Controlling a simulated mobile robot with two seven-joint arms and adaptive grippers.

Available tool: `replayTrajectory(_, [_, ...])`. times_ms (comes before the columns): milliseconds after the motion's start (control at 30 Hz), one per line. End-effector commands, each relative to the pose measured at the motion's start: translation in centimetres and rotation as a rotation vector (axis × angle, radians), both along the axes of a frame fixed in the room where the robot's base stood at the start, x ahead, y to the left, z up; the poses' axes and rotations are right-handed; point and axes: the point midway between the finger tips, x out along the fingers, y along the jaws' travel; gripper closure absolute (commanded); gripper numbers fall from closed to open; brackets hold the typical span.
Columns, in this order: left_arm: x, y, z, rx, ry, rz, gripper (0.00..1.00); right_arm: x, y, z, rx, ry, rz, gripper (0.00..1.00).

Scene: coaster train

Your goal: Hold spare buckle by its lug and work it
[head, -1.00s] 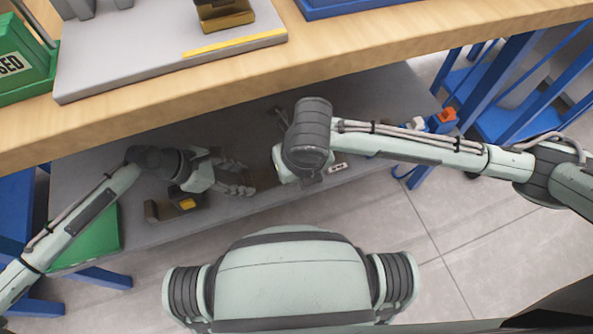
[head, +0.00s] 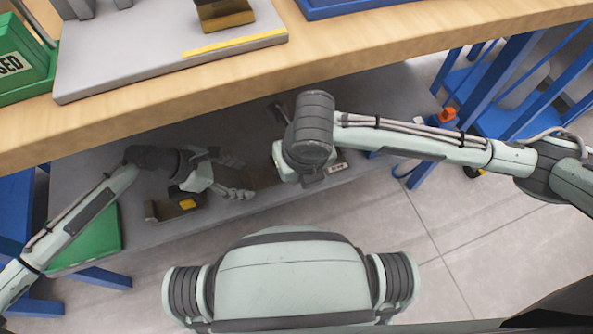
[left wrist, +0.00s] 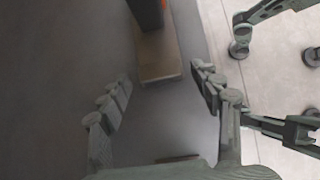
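My left gripper (head: 243,176) is open and empty over the lower shelf, its fingers spread toward the right. In the left wrist view the open fingers (left wrist: 160,78) stand either side of a gap. A tan block (left wrist: 160,58) lies just ahead of that gap, with a dark upright part bearing orange-red (left wrist: 163,5) at the top edge. In the head view a dark brown block (head: 264,178) lies right of the left fingers, partly hidden by my right wrist. I cannot tell which part is the buckle's lug. My right gripper is mostly hidden behind its wrist; its fingers are unclear.
A brown fixture with a yellow part (head: 187,204) sits left on the grey shelf (head: 215,228). The wooden table edge (head: 130,120) overhangs the shelf. Blue frames stand at the right (head: 500,85).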

Motion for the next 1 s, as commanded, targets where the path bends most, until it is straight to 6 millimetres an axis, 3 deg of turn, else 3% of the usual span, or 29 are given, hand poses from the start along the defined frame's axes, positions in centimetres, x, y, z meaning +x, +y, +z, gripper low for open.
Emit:
replayTrajectory(367, [-0.1, 0.4, 0.6, -0.002, -0.001, 0.000, 0.33, 0.0, 0.0, 0.0, 0.000, 0.000, 0.000, 1.00])
replayTrajectory(800, [-1.7, 5.5, 7.2, 0.001, 0.000, -0.001, 0.33, 0.0, 0.0, 0.0, 0.000, 0.000, 0.000, 1.00])
replayTrajectory(1000, [-2.0, 6.8, 9.1, 0.000, 0.000, -0.001, 0.33, 0.0, 0.0, 0.0, 0.000, 0.000, 0.000, 1.00])
